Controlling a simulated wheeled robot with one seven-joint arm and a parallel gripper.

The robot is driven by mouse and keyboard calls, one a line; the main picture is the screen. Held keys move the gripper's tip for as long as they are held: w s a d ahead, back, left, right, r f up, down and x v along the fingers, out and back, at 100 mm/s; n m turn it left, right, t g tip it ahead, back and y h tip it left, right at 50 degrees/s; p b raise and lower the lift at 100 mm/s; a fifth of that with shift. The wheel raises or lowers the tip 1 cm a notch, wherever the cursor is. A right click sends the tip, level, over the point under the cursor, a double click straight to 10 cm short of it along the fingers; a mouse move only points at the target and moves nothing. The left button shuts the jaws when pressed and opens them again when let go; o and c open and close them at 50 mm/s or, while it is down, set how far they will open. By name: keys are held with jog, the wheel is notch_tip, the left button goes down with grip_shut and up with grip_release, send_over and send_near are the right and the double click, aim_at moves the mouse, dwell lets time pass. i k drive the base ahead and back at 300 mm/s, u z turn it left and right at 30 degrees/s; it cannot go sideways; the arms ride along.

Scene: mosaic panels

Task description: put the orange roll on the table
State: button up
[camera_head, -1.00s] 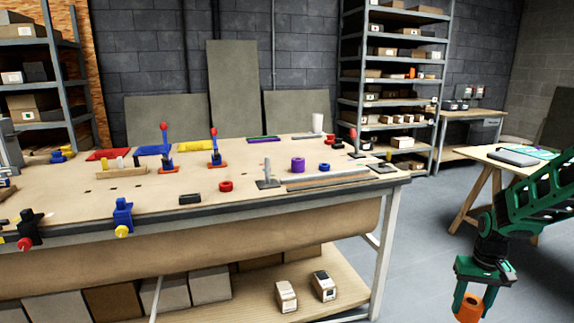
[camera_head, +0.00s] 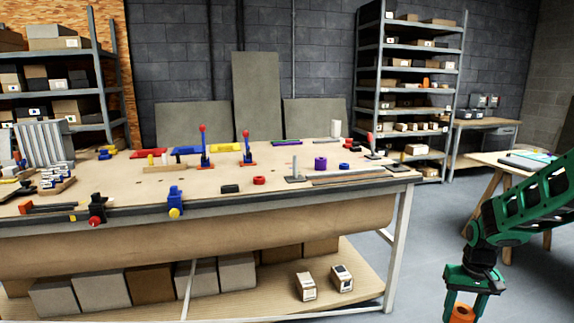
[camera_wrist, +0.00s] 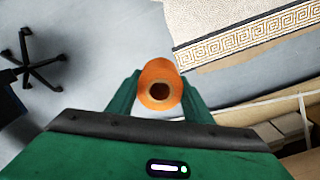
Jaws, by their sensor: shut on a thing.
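The orange roll (camera_head: 462,314) is held between the fingers of my green gripper (camera_head: 463,306) at the lower right of the head view, cut off by the bottom edge. In the wrist view the orange roll (camera_wrist: 158,84) shows its round end and dark centre hole, with the gripper's fingers (camera_wrist: 158,95) on both sides of it. My gripper is shut on the roll, out over the floor to the right of the workbench. The wooden workbench table (camera_head: 330,155) fills the middle and left, with several tools and coloured parts on it.
On the workbench stand a purple roll (camera_head: 320,163), a red ring (camera_head: 259,180) and red-handled clamps (camera_head: 203,150). A second table (camera_head: 490,160) is at the right. Boxes (camera_head: 306,287) lie on the bench's lower shelf. The bench top has bare patches near its front. An office chair (camera_wrist: 30,60) shows in the wrist view.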

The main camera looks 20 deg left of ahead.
aim_at(246, 175)
jog(key=u, duration=0.4)
jog(key=i, duration=0.1)
jog(key=u, duration=0.7)
